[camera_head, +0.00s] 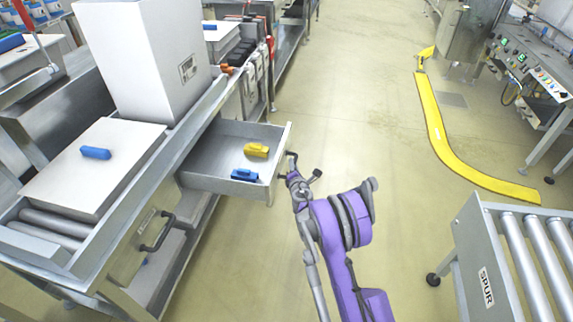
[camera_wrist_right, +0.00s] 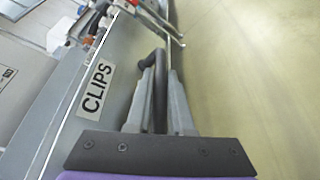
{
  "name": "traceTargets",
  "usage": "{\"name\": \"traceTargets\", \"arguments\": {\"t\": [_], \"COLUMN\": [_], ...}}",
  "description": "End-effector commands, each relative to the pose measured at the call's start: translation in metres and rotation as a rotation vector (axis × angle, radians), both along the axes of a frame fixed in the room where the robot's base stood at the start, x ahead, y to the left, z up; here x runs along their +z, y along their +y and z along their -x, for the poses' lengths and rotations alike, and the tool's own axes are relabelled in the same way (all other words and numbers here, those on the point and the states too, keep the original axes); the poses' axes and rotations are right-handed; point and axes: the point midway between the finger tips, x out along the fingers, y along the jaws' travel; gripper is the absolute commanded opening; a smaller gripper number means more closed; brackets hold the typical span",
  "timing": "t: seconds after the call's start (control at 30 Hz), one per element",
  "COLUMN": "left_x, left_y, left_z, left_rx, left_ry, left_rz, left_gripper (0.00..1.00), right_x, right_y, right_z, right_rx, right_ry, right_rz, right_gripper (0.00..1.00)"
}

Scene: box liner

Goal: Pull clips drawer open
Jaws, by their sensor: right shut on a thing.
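The clips drawer (camera_head: 222,180) stands pulled out from the side of the workbench, with its inside showing. A yellow clip (camera_head: 257,150) and a blue clip (camera_head: 244,175) lie in it. Its front carries a CLIPS label (camera_wrist_right: 96,89) in the right wrist view. My right gripper (camera_head: 291,172) is at the outer face of the drawer front. In the right wrist view its fingers (camera_wrist_right: 158,95) are shut on the dark drawer handle (camera_wrist_right: 158,70). My left gripper is not in view.
A second, closed drawer with a dark handle (camera_head: 157,232) is nearer on the same bench. A white box (camera_head: 150,55) and a flat lid with a blue handle (camera_head: 96,152) sit on top. A roller conveyor labelled SPUR (camera_head: 486,286) stands at right. Floor (camera_head: 365,130) between is clear.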

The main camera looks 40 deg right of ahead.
Motion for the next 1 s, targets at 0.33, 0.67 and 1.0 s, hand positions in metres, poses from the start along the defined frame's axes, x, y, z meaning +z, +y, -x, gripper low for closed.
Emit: {"name": "traceTargets", "arguments": {"t": [0.33, 0.67, 1.0], "left_x": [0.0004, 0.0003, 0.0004], "left_y": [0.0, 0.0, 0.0], "left_z": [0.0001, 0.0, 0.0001], "left_rx": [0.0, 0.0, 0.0], "left_ry": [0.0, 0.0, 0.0], "left_rz": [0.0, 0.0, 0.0], "left_gripper": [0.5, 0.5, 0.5], "right_x": [-0.0006, -0.0005, -0.0001], "right_y": [-0.0064, -0.0064, -0.0073], "right_z": [0.009, 0.0089, 0.009], "right_rx": [0.002, 0.002, 0.0], "right_ry": [0.0, 0.0, 0.0], "right_rz": [-0.001, 0.0, 0.0], "right_gripper": [0.0, 0.32, 0.5]}}
